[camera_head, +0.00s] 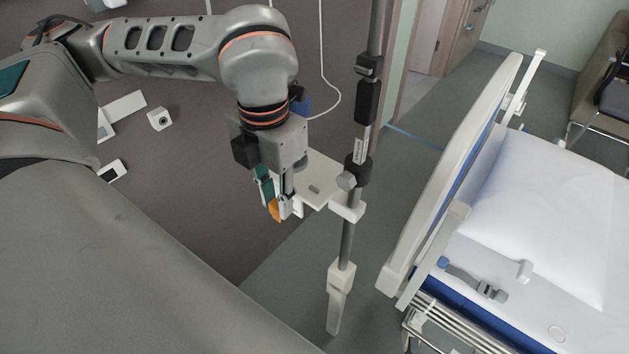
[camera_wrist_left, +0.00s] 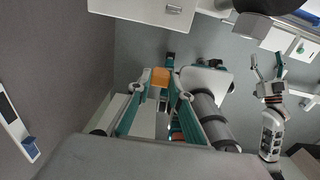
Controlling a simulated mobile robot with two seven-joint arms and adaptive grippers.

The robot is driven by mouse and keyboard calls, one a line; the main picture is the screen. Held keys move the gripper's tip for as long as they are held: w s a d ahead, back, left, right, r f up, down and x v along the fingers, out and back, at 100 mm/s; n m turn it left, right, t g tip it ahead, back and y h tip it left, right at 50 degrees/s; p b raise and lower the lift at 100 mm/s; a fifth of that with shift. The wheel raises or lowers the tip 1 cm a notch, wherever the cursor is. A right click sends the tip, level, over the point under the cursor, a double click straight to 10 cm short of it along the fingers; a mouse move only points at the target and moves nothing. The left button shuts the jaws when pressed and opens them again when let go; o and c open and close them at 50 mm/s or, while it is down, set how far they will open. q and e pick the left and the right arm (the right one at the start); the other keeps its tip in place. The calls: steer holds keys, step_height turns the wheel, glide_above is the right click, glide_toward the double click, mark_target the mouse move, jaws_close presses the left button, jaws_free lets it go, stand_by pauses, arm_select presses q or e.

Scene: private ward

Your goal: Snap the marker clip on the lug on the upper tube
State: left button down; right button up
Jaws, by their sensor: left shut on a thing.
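My left gripper (camera_head: 276,203) is shut on an orange piece (camera_head: 274,210), which I take to be the marker clip. It is left of the upright pole (camera_head: 374,40) and beside a white plate on it, apart from the tube. In the left wrist view the orange piece (camera_wrist_left: 160,76) shows between the teal fingers of the left gripper (camera_wrist_left: 160,88). The upper tube carries dark collars and a white labelled piece (camera_head: 361,146); I cannot tell which part is the lug. My right gripper (camera_wrist_left: 268,68) shows only in the left wrist view, its fingers apart and empty.
The white plate (camera_head: 318,189) juts left from the pole near a grey knob (camera_head: 347,181). A bed (camera_head: 540,220) with a raised end board (camera_head: 450,170) stands right of the pole. Several small white wall fittings (camera_head: 122,104) are behind my arm.

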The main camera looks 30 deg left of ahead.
arm_select(q)
steer(key=shift+r+p, duration=1.35)
steer(key=shift+r, duration=1.2)
steer(key=shift+f, duration=0.1)
